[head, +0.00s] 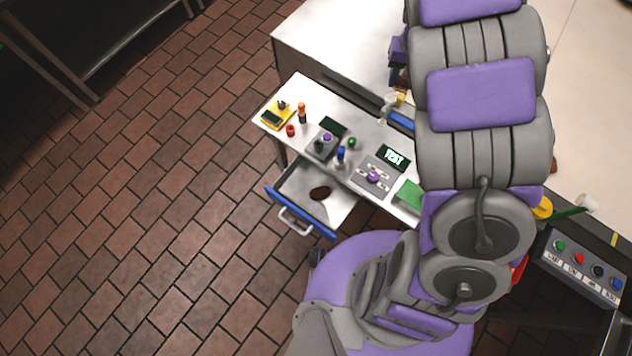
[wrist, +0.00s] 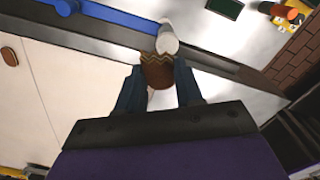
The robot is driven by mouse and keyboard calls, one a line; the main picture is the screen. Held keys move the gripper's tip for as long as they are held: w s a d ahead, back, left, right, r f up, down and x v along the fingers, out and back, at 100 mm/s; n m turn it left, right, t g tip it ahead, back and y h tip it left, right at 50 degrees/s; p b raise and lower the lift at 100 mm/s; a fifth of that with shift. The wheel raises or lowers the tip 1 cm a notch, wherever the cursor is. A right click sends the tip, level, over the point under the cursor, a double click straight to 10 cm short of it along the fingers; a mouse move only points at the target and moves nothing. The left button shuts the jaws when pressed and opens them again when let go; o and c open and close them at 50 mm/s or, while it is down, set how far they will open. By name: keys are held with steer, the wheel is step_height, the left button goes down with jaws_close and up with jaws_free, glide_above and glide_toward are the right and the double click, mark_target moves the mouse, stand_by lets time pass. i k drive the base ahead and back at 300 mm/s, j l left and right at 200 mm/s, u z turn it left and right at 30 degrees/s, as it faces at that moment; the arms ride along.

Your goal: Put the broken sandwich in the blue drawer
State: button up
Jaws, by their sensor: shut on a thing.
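My gripper (wrist: 158,82) is shut on a brown piece with a wavy edge, which looks like the broken sandwich (wrist: 157,70), in the wrist view. A white rounded thing (wrist: 167,40) shows just beyond the piece; I cannot tell whether they touch. In the head view my gripper is mostly hidden by my arm near the conveyor edge. The blue drawer (head: 287,213) is pulled open under the white control table. A dark brown oval piece (head: 320,193) lies inside it, with bare floor around it.
The white control table (head: 292,92) carries a yellow device (head: 278,115), a joystick box (head: 322,143), a lever panel (head: 373,178) and small bottles. A button box (head: 582,266) is at the right. Tiled floor (head: 150,200) is clear at left.

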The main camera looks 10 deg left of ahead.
mark_target(330, 208)
steer(key=k+j+u, duration=0.75)
steer(key=k+j, duration=0.05)
